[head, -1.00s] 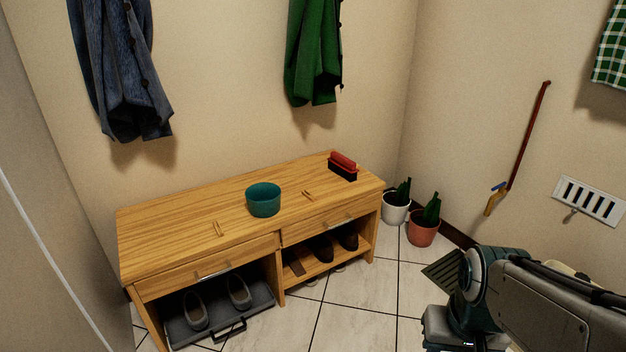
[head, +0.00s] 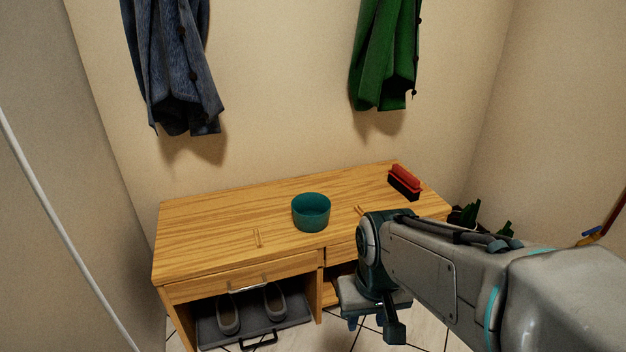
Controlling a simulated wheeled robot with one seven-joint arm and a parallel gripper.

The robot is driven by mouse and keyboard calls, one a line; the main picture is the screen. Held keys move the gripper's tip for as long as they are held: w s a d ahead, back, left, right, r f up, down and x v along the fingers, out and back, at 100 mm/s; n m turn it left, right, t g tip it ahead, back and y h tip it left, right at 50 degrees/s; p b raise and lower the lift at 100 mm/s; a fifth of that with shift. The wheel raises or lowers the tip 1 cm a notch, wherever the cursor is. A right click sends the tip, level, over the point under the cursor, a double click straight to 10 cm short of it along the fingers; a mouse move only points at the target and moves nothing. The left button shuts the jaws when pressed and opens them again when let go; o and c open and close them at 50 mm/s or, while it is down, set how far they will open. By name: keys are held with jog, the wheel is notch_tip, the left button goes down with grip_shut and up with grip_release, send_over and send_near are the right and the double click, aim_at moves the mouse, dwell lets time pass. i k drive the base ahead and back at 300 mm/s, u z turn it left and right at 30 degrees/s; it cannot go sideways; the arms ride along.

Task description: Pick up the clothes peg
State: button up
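Two small wooden peg-like pieces lie on the top of the wooden bench (head: 205,225). One wooden peg (head: 257,238) lies left of the teal bowl, near the front of the top. The other wooden peg (head: 360,210) lies right of the bowl and is partly hidden behind my arm. They are too small to tell apart clearly. My gripper (head: 374,326) hangs low in front of the bench's right half, apart from both pegs. Its fingers are small and dark, and I cannot tell whether they are open.
The teal bowl (head: 311,213) stands between the two pegs. A red and black brush (head: 404,182) lies at the back right of the top. Shoes (head: 275,301) sit on a grey tray in the cubby below. Coats (head: 387,60) hang above. The left part of the top is clear.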

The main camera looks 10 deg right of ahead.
aim_at(361, 211)
jog(key=z, duration=0.1)
jog(key=i, duration=0.7)
jog(key=z, duration=0.85)
jog(key=i, duration=0.4)
jog(key=z, duration=0.35)
